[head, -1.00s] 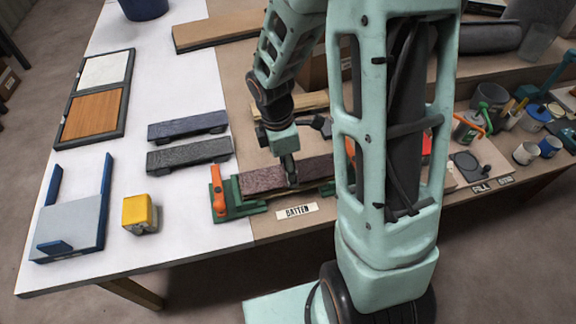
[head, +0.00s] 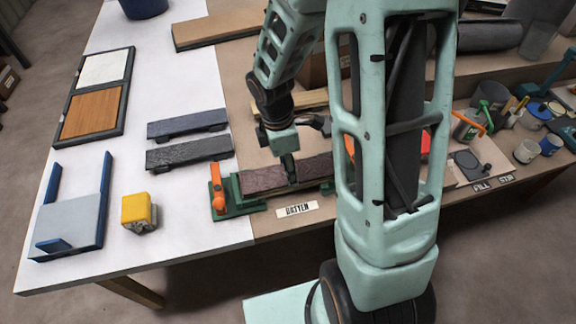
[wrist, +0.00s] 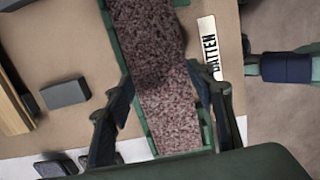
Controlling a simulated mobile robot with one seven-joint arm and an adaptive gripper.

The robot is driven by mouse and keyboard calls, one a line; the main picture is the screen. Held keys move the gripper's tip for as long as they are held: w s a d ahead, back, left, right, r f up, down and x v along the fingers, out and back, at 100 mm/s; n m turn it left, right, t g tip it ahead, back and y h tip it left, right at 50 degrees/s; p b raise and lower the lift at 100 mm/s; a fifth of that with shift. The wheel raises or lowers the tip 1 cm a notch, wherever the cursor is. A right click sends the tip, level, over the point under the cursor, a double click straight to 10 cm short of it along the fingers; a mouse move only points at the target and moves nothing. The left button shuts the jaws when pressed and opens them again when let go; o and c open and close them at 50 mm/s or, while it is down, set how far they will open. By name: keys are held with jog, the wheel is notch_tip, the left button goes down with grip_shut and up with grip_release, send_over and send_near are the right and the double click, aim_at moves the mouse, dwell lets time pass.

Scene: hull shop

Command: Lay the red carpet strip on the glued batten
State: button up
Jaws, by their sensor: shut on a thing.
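The dark red, mottled carpet strip (head: 268,178) lies lengthwise along the green batten holder (head: 250,209), behind the BATTEN label (head: 297,209). My gripper (head: 290,168) is shut on the strip from above, around its middle. In the wrist view the strip (wrist: 172,118) runs between the two fingers, with green holder edges (wrist: 207,132) on both sides. The strip covers the batten, so I cannot see its glue or tell whether the strip touches it.
An orange clamp handle (head: 217,188) stands at the holder's left end. Blue (head: 187,124) and dark grey (head: 188,153) strips lie to the left on supports. A yellow block (head: 138,209) stands at the front left. Pots and tools (head: 490,97) crowd the right.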

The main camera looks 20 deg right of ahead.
jog(key=shift+f, duration=0.3)
dwell(0.5)
jog(key=o, duration=1.2)
notch_tip(320, 180, up, 7)
jog(key=p, duration=0.6)
jog(key=shift+r, duration=0.1)
